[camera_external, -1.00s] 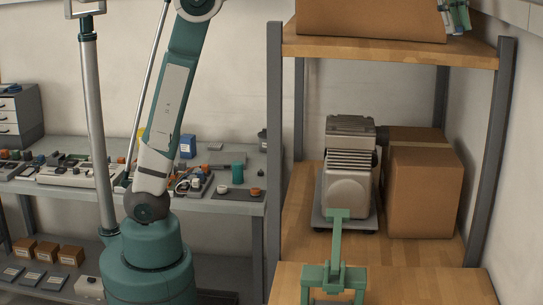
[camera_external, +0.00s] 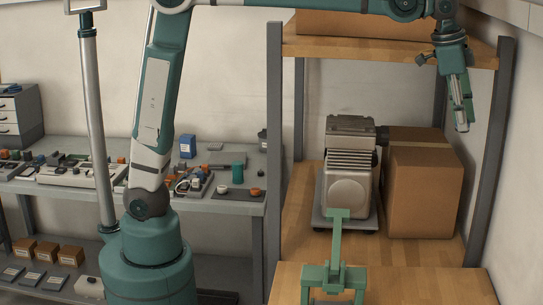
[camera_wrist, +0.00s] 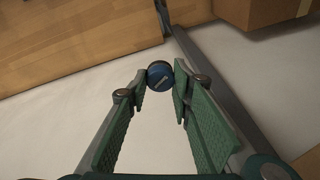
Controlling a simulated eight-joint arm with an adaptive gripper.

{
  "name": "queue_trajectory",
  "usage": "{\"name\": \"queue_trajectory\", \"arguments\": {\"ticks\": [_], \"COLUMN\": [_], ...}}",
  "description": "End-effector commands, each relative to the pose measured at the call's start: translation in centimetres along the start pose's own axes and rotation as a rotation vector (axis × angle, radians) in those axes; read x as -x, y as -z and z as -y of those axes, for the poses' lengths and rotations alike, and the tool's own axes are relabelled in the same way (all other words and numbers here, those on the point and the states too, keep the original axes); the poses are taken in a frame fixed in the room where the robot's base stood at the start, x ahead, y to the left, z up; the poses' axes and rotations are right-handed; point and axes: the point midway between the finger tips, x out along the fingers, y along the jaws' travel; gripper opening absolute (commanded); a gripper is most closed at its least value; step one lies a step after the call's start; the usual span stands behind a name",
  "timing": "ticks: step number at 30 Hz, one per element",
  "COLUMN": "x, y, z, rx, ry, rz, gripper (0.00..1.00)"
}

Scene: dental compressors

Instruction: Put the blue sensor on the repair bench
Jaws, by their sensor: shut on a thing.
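In the wrist view the blue sensor (camera_wrist: 160,73), a small round blue and dark piece, sits between the fingertips of my gripper (camera_wrist: 161,82). My gripper is shut on it. In the external view my gripper (camera_external: 463,122) points down at the right, over the shelf's right post, and the sensor cannot be made out there. A grey bench (camera_external: 230,207) with tools and parts on it stands at the left, behind my base; it looks like the repair bench. My gripper is far to its right.
A shelf rack with a wooden top board (camera_external: 385,52) stands at the right. Below are a compressor (camera_external: 348,185), a cardboard box (camera_external: 425,190) and a green stand (camera_external: 335,275). A blue box (camera_external: 187,146) and several small parts occupy the grey bench.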

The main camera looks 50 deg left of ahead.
Motion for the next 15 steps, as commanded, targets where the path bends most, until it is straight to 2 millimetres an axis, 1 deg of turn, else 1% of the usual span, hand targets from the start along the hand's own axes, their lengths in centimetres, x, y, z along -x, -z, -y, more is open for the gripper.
{"name": "queue_trajectory", "arguments": {"ticks": [1, 3, 6, 15], "x": [-0.7, -1.7, -2.8, -4.4], "y": [-0.9, -2.1, -3.4, -6.0], "z": [-0.3, -0.5, -0.6, -0.6], "rx": [0.036, 0.093, 0.159, 0.295], "ry": [0.010, 0.024, 0.042, 0.076], "rz": [0.006, 0.014, 0.023, 0.043], "gripper": [0.13, 0.13, 0.13, 0.13]}}
